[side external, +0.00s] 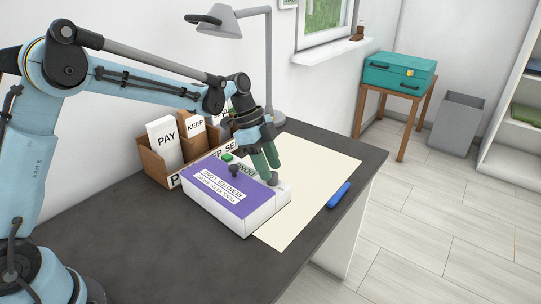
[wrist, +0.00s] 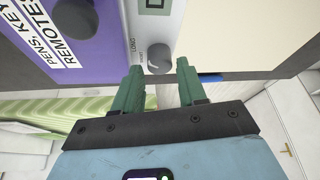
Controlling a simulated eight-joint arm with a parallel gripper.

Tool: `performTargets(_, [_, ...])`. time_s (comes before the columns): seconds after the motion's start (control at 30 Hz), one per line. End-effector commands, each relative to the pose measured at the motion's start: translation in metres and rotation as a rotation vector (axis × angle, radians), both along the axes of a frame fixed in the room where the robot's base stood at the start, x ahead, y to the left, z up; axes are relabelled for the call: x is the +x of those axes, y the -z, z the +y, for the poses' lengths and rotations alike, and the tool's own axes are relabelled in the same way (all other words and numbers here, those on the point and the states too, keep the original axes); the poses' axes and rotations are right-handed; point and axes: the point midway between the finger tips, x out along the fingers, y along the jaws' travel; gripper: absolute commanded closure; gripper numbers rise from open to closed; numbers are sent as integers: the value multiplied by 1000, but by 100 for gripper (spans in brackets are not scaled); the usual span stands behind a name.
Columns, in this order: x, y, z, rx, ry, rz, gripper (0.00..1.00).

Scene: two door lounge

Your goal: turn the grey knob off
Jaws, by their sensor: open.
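The grey knob (wrist: 159,57) is on the white strip of a box with a purple top. Small lettering that seems to read "LONG" is beside it. My gripper (wrist: 158,68) is open, with its two green fingertips on either side of the knob's near edge. I cannot tell whether they touch it. In the side external view my gripper (side external: 266,165) points down over the right end of the box, just above the knob (side external: 273,179). The knob's exact setting is too small to read.
The purple-topped box (side external: 226,192) also carries a dark round knob (side external: 234,169) and a green button (side external: 228,157). A wooden letter holder (side external: 152,164) and a lamp (side external: 270,60) stand behind. The dark desk's front is clear.

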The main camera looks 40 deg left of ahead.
Motion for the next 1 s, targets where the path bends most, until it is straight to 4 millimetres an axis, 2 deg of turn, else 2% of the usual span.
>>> performTargets(0.2, [1,14,-5,0,0,-1,59])
performTargets(0.47, [1,14,-6,0,0,-1,59])
performTargets(0.57, [1,14,-6,0,0,-1,71])
performTargets(0.73, [1,14,-6,0,0,-1,97])
performTargets(0.77, [1,14,-6,0,0,-1,100])
performTargets(1.0, [1,14,-6,0,-25,0,100])
